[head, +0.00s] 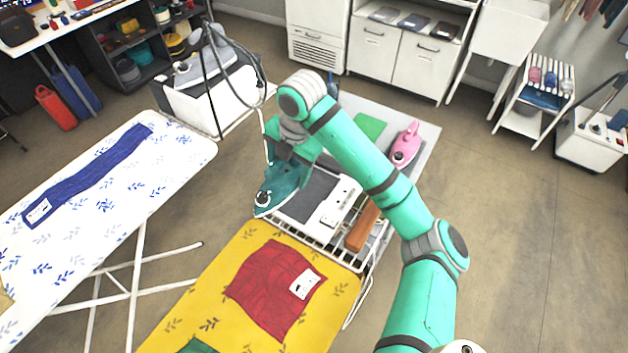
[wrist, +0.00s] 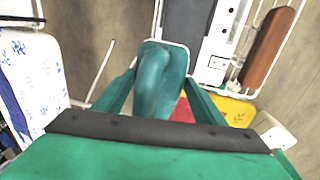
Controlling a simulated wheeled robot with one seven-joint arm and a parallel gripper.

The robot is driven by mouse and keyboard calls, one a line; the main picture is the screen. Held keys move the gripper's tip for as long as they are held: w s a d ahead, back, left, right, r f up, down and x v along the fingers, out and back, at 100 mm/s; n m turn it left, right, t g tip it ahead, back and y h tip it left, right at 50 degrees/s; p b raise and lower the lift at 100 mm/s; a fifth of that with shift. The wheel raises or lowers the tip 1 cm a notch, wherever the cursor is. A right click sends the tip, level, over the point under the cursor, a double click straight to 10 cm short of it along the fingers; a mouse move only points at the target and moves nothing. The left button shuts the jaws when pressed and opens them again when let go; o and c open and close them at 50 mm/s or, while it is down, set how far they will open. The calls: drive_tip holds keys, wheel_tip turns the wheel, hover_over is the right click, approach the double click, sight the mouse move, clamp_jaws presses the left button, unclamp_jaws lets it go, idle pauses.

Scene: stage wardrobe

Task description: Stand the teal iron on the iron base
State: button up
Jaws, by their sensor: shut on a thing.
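The teal iron (head: 279,192) hangs in my gripper (head: 284,160), its pointed end tilted downward, at the left edge of the wire rack beyond the yellow ironing board. In the wrist view the teal iron (wrist: 160,80) sits between the two fingers, which are shut on it. A dark grey pad (head: 309,192) with a white panel (head: 341,200) beside it lies on the rack, just right of the iron; it looks like the iron base. The pad (wrist: 186,25) also shows in the wrist view. I cannot tell the iron's exact height above the rack.
A brown wooden block (head: 362,228) lies right of the white panel. A pink iron (head: 405,146) and a green cloth (head: 369,126) are behind. The yellow board (head: 215,285) bears a red cloth (head: 272,288). A white ironing board (head: 85,210) stands at left, a steam station (head: 205,100) behind it.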

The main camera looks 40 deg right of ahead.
drive_tip(key=w+d+f, duration=0.1)
drive_tip(key=d+f, duration=0.1)
drive_tip(key=d, duration=0.1)
drive_tip(key=w+d+f, duration=0.1)
drive_tip(key=d+f, duration=0.2)
drive_tip(key=d, duration=0.1)
drive_tip(key=d+f, duration=0.3)
drive_tip(key=d, duration=0.1)
drive_tip(key=shift+w+f, duration=0.25)
drive_tip(key=shift+w, duration=0.15)
drive_tip(key=shift+d+f, duration=0.15)
drive_tip(key=shift+f, duration=0.75)
drive_tip(key=shift+d+f, duration=0.15)
drive_tip(key=shift+f, duration=0.7)
drive_tip(key=o, duration=1.7)
drive_tip(key=shift+f, duration=0.1)
